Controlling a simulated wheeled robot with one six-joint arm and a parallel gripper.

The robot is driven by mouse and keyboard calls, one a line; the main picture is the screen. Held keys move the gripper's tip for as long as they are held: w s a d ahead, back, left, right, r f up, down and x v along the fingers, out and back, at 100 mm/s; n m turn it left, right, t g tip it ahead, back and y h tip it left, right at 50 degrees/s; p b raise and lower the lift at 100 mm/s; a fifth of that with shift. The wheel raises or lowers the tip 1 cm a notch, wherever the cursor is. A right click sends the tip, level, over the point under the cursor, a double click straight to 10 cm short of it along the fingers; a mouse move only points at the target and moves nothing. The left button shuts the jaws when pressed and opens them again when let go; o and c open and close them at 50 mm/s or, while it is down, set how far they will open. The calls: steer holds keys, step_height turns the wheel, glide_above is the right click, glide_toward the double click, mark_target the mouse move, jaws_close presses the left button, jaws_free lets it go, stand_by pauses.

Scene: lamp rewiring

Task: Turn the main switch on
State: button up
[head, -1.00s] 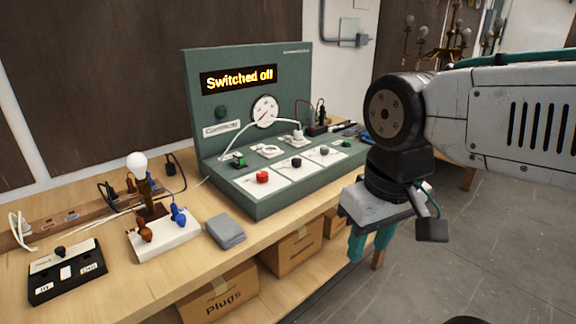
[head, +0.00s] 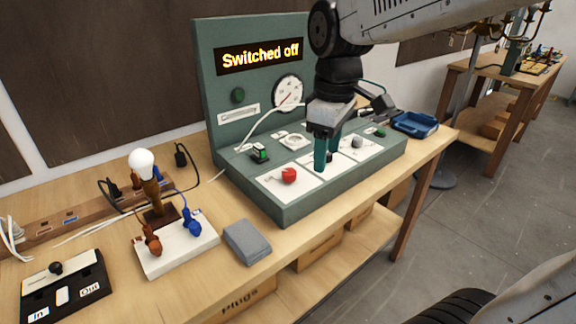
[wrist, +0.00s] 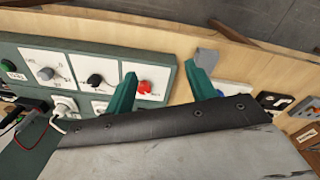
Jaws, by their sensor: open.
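The green-grey test panel (head: 222,75) stands on the bench, and its display (head: 260,57) reads "Switched off". A small black switch with a green face (head: 260,155) sits at the left of the console, behind the red knob (head: 289,175). Which control is the main switch I cannot tell. My gripper (head: 326,158) points down over the console, right of the red knob, open and empty. In the wrist view, the red knob (wrist: 146,87) shows between the teal fingers (wrist: 160,72). The black knob (wrist: 95,79) is outside them; the fingers hide it in the head view.
A white plug and cable (head: 293,140) lie on the console behind my gripper. A lamp with a white bulb (head: 141,162), a grey block (head: 247,242) and a black switch box (head: 66,285) stand on the bench to the left. A blue tray (head: 415,124) lies to the right.

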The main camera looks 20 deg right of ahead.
mark_target(289, 171)
steer(key=w+f+n, duration=0.1)
steer(key=w+n, duration=0.1)
steer(key=w, duration=0.2)
steer(key=w+a+f+n, duration=0.1)
steer(key=w+f+n, duration=0.1)
steer(key=w, duration=0.3)
steer(key=w+f+n, duration=0.2)
steer(key=w+n, duration=0.1)
steer(key=w, duration=0.2)
steer(key=shift+w+a+f+g, duration=0.1)
steer(key=shift+w+a+g, duration=0.1)
steer(key=shift+a+g, duration=0.15)
step_height(289, 171, down, 8)
steer(key=shift+a+r, duration=0.1)
steer(key=shift+r, duration=0.05)
steer(key=c, duration=1)
